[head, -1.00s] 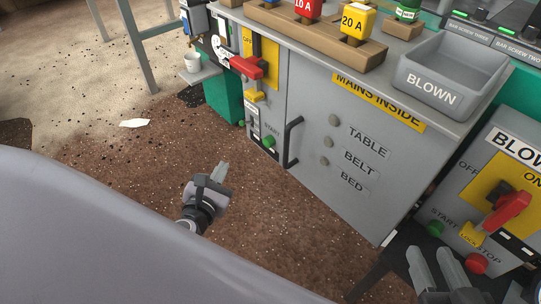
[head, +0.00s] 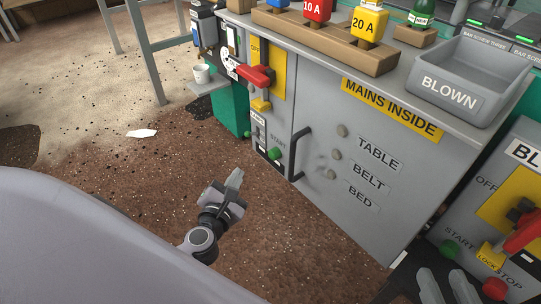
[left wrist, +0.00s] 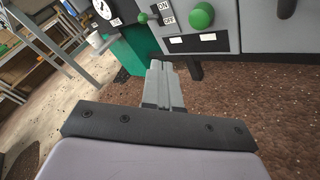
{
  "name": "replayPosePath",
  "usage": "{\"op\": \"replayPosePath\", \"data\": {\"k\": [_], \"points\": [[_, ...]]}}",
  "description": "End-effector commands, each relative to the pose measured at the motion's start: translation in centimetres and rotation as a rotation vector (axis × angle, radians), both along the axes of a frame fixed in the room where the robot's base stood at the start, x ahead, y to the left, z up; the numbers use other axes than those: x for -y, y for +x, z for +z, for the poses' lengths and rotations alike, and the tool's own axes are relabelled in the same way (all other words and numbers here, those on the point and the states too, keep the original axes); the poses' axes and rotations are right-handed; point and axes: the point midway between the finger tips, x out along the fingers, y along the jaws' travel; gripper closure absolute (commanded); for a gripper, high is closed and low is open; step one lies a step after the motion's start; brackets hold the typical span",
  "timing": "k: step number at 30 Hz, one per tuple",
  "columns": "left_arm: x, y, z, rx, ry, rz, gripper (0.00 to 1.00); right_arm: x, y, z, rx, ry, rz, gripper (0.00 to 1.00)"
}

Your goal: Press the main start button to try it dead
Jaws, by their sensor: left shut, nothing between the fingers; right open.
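The green start button (head: 275,153), with START lettered beside it, sits on the narrow left panel of the grey cabinet (head: 330,205). It also shows at the top of the left wrist view (left wrist: 201,15). My left gripper (head: 235,178) is shut and empty, in front of the panel. It is apart from the button, lower and to its left in the head view. In the left wrist view its closed fingers (left wrist: 157,66) point below and left of the button. My right gripper (head: 446,287) is open at the bottom right.
A red switch handle (head: 257,75) and a yellow lock (head: 261,104) project above the button. A black door handle (head: 298,155) stands just right of it. A second switch box (head: 505,160) with its own green button (head: 449,249) is at the right. Bare brown floor lies around my left gripper.

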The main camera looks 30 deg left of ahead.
Motion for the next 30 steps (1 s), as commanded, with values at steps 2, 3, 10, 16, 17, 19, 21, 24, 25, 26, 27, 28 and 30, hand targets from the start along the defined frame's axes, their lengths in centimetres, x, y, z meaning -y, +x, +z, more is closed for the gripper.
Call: {"op": "replayPosePath", "data": {"k": [2,3,10,16,17,19,21,24,25,26,27,28,30], "points": [[0.5,1.3,0.2,0.003,-0.002,0.000,1.00,0.0,0.0,0.0,-0.003,0.001,0.001,0.57],[0.7,1.8,0.0,0.002,-0.003,0.001,1.00,0.0,0.0,-0.1,-0.002,0.000,0.000,0.57],[1.9,4.6,0.1,0.001,-0.002,-0.001,1.00,0.0,0.0,0.0,0.003,-0.004,-0.001,0.57],[2.5,5.9,0.0,-0.001,0.000,-0.001,1.00,0.0,0.0,0.1,-0.001,0.003,0.000,0.57],[2.5,6.0,0.0,-0.001,0.000,-0.001,1.00,0.0,0.0,0.1,-0.002,0.003,0.001,0.57],[2.6,6.2,0.1,0.000,0.000,-0.001,1.00,0.0,0.0,0.0,-0.004,0.003,0.001,0.57],[2.6,6.2,0.0,-0.001,0.000,-0.001,1.00,0.0,0.0,0.0,-0.005,0.002,0.001,0.57],[2.6,6.2,0.0,-0.001,0.000,-0.001,1.00,0.0,0.0,0.0,-0.006,0.002,0.001,0.57],[2.6,6.2,0.0,-0.001,0.000,-0.001,1.00,0.0,0.0,0.0,-0.006,0.002,0.001,0.57],[2.6,6.2,0.0,0.000,-0.001,-0.001,1.00,0.0,0.0,-0.1,-0.007,0.002,0.001,0.57],[2.6,6.2,0.0,-0.001,0.000,-0.001,1.00,0.0,0.0,-0.1,-0.008,0.002,0.001,0.57],[2.6,6.2,0.0,0.000,-0.001,-0.001,1.00,0.0,0.0,-0.1,-0.008,0.002,0.001,0.57],[2.6,6.2,0.0,0.000,-0.001,-0.001,1.00,-0.1,0.0,-0.1,-0.008,0.002,0.001,0.57]]}}
